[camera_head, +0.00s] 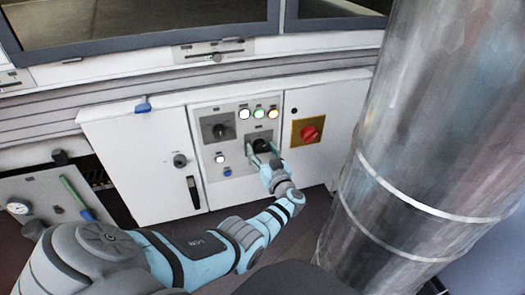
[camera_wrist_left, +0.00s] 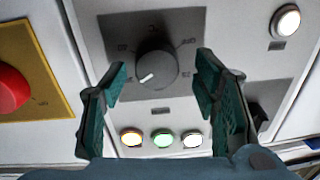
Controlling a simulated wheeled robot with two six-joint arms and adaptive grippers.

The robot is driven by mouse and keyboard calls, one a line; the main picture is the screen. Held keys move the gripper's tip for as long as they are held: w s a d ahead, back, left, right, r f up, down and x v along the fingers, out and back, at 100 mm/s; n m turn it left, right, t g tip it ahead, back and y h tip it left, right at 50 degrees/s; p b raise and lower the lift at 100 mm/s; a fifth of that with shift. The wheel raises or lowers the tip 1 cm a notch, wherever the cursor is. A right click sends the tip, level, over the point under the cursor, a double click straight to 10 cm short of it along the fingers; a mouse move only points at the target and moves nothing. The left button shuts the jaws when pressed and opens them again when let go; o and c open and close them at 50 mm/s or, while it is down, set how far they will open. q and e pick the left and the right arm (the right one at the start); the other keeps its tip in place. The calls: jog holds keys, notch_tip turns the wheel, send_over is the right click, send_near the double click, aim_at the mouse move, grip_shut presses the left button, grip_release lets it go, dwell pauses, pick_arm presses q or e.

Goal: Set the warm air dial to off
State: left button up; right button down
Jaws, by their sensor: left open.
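A round dark grey dial (camera_wrist_left: 156,68) with a white pointer mark is on a dark square plate on the grey control panel. I cannot read which is labelled warm air.
Indicator lights (camera_head: 259,112) are above the dial in the head view. A red rotary switch (camera_head: 309,133) on a yellow plate is to the right. A large metal duct (camera_head: 425,130) stands further right. A cabinet door (camera_head: 150,165) with a black handle is to the left.

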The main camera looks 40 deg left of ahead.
pick_arm(q)
jog(key=c, duration=0.9)
jog(key=shift+c, duration=1.4)
pick_arm(e)
jog(key=shift+s+r, duration=0.15)
jog(key=shift+s, duration=0.05)
